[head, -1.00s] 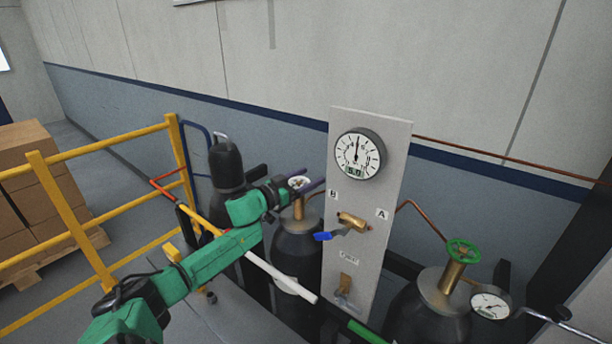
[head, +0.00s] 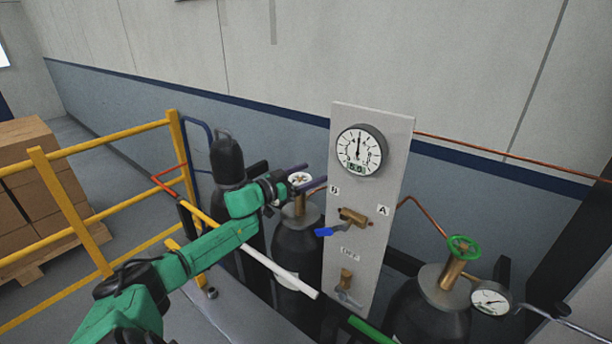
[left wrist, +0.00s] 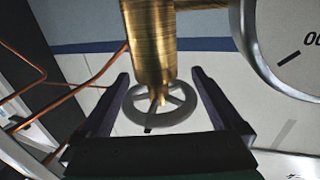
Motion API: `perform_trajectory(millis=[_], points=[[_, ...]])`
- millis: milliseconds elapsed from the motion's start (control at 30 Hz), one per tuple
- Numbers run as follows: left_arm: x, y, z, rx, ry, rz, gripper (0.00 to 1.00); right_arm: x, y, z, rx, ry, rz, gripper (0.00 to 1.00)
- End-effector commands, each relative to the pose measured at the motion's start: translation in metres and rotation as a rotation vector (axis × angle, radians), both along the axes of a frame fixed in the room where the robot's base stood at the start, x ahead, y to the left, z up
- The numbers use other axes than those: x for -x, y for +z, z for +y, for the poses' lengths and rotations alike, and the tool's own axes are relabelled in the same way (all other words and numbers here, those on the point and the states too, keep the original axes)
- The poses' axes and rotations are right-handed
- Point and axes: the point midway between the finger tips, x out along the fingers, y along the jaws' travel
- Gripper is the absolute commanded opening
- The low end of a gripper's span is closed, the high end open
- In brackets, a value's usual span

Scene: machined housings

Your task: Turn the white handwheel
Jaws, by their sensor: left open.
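The white handwheel (head: 300,179) sits on the brass valve of a dark gas cylinder (head: 298,262), left of the gauge panel. My left gripper (head: 313,174) reaches it from the left, with its dark purple fingers open at the wheel. In the left wrist view the handwheel (left wrist: 165,125) lies between the two spread fingers (left wrist: 160,80), below the brass valve body (left wrist: 150,40). Gaps show between the rim and the fingers; I see no grip on it. In the head view the gripper partly hides the wheel and valve. My right gripper is not in view.
A grey panel (head: 342,240) carries a round gauge (head: 361,150) and a blue-handled valve (head: 348,218). A green handwheel (head: 464,248) tops another cylinder at the right. A yellow railing (head: 75,230) stands left, and copper pipes run along the wall.

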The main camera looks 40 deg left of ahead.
Motion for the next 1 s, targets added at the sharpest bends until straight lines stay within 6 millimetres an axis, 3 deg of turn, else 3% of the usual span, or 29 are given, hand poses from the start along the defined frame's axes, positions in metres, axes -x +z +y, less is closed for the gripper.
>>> perform_trajectory(millis=[167,667,1000], points=[[0.008,-0.003,0.003,0.001,0.001,0.002,1.00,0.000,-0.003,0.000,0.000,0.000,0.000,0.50],[0.060,-0.002,0.015,0.000,0.000,0.004,1.00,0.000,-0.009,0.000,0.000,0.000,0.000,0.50],[0.115,-0.001,0.030,0.000,0.001,0.004,1.00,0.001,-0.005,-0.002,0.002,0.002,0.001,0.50]])
